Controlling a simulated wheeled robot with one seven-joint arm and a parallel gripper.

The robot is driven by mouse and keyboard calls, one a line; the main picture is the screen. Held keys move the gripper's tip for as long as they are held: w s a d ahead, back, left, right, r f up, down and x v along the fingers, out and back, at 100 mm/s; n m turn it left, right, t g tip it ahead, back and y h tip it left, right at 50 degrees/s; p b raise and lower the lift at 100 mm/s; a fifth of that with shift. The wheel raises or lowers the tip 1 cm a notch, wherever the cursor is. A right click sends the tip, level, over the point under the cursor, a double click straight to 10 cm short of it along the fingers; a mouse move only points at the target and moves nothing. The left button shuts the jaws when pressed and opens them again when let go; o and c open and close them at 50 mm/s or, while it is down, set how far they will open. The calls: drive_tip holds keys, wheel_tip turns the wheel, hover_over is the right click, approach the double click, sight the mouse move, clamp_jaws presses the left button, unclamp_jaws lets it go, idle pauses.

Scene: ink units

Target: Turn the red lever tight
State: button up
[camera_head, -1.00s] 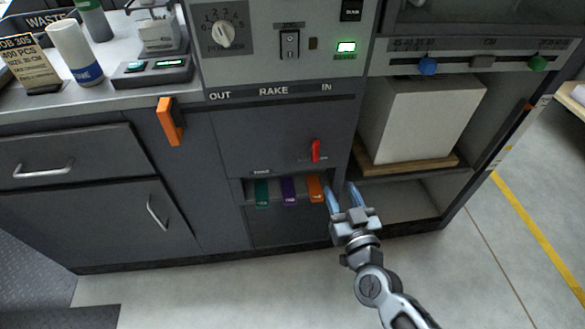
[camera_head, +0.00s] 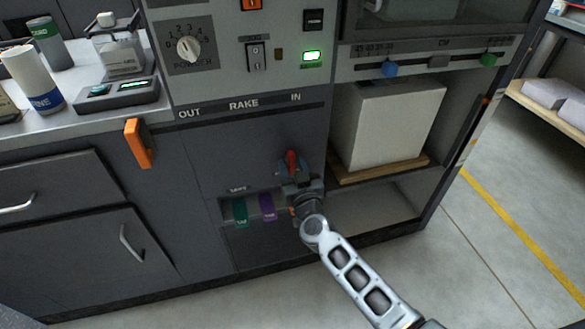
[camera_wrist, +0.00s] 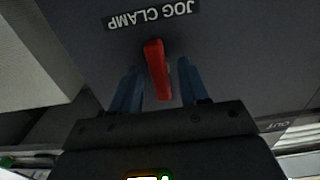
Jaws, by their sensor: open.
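The red lever (camera_head: 291,159) is on the dark front panel under the RAKE label, pointing roughly upright in the head view. In the wrist view the red lever (camera_wrist: 156,68) stands slightly tilted below a label reading JOG CLAMP, upside down there. My gripper (camera_head: 292,168) is at the lever, with its blue fingers on either side of it. In the wrist view my gripper (camera_wrist: 158,88) is open, one finger left and one right of the lever, with visible gaps. The lever's base is partly hidden by my gripper in the head view.
Green (camera_head: 240,212) and purple (camera_head: 267,206) tabs sit in a recess below left of the lever. An orange handle (camera_head: 140,143) sticks out at the left. A white block (camera_head: 388,125) stands on a wooden board in the open bay at the right.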

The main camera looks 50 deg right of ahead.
drive_tip(key=shift+w+d, duration=0.1)
drive_tip(key=shift+c, duration=0.4)
clamp_jaws()
drive_tip(key=shift+m, duration=0.4)
drive_tip(key=m+p, duration=0.1)
drive_tip(key=m, duration=0.2)
drive_tip(key=shift+m, duration=0.4)
drive_tip(key=m, duration=0.4)
drive_tip(key=shift+m, duration=0.3)
drive_tip(key=m, duration=0.4)
drive_tip(key=shift+f, duration=0.1)
drive_tip(key=m+b, duration=0.1)
drive_tip(key=m, duration=0.3)
drive_tip(key=shift+m, duration=0.3)
